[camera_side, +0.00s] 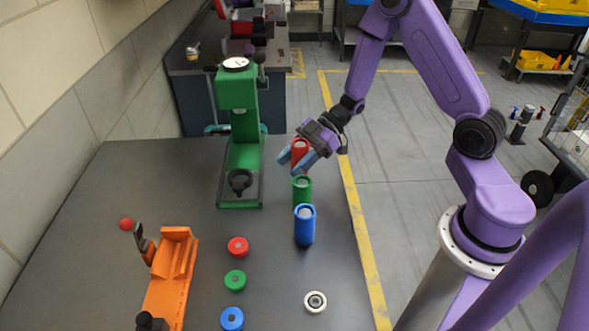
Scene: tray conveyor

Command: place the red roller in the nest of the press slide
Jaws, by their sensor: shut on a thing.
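The red roller (300,148) stands upright between the blue fingers of my gripper (296,162), which is shut on it. The fingers hide part of the roller, and I cannot tell whether its base touches the table. It is at the far right of the table, just behind the green roller (302,190). The green press (238,95) stands to the left of my gripper. A dark cup-like nest (240,181) sits on the press's low base (255,195), apart from the roller. Its inside is too small to make out.
A blue roller (304,228) stands in front of the green one. Red (238,246), green (235,280) and blue (232,318) caps lie nearer, left of a white ring (315,301). An orange fixture (172,280) with a red-knobbed lever (127,224) is at left. The table's right edge is close.

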